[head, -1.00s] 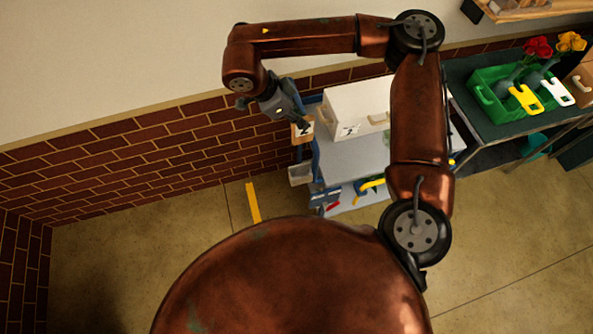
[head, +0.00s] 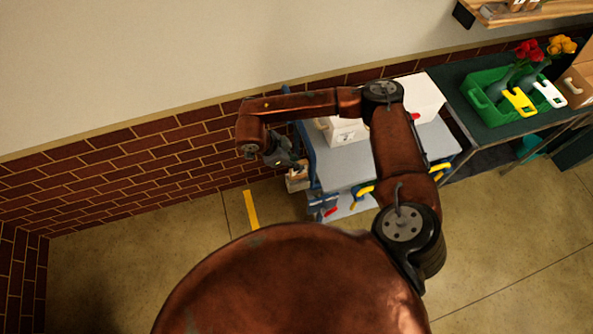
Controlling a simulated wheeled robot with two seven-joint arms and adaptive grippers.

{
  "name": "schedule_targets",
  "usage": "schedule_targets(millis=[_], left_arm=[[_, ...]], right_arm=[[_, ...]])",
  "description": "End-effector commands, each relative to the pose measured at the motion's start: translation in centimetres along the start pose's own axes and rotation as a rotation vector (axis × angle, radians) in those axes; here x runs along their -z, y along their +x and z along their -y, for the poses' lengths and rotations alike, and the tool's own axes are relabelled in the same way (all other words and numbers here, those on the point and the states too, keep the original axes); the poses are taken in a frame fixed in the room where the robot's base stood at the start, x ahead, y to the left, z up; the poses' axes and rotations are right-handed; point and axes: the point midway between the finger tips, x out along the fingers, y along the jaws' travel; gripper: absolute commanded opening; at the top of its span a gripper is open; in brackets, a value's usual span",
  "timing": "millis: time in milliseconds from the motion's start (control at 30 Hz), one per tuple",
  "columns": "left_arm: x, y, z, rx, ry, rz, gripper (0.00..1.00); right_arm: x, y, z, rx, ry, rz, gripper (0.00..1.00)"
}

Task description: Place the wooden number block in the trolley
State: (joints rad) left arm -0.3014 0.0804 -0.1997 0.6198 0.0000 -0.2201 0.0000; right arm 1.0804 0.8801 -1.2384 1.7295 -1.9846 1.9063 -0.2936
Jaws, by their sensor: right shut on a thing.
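The wooden number block (head: 300,164) is a small brown piece at the tip of my right gripper (head: 294,161), in the head view. The gripper is shut on it, and the gripper and block hang at the left end of the trolley. The block is partly hidden and its number is not readable now. The trolley (head: 348,172) has a grey top, blue posts and a lower shelf. A small pale bin (head: 297,183) at its left end lies just below the block in the picture; I cannot tell whether they touch. My left gripper is not in view.
A white box (head: 425,96) stands on the trolley top, partly behind my right arm. Yellow- and red-handled tools show along the trolley's near side. A dark table (head: 480,124) at the right bears a green crate (head: 480,102). A brick wall (head: 130,155) runs behind.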

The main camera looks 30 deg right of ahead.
Motion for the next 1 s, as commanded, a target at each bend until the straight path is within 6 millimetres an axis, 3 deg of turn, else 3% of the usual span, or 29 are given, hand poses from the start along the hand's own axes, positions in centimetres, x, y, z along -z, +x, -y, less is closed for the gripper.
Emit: schedule_targets(millis=[533,767,800,1000], left_arm=[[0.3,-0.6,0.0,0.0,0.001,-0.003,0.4],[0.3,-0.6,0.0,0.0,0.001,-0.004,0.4],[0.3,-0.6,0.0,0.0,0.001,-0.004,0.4],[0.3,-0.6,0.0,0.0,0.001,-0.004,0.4]], right_arm=[[-3.0,5.2,-0.1,-0.002,0.0,-0.001,0.0],[-3.2,5.6,-0.1,0.0,0.0,0.0,0.0],[-3.2,5.6,-0.1,0.0,0.0,0.0,0.16],[-3.2,5.6,-0.1,0.0,0.0,0.0,0.29]])
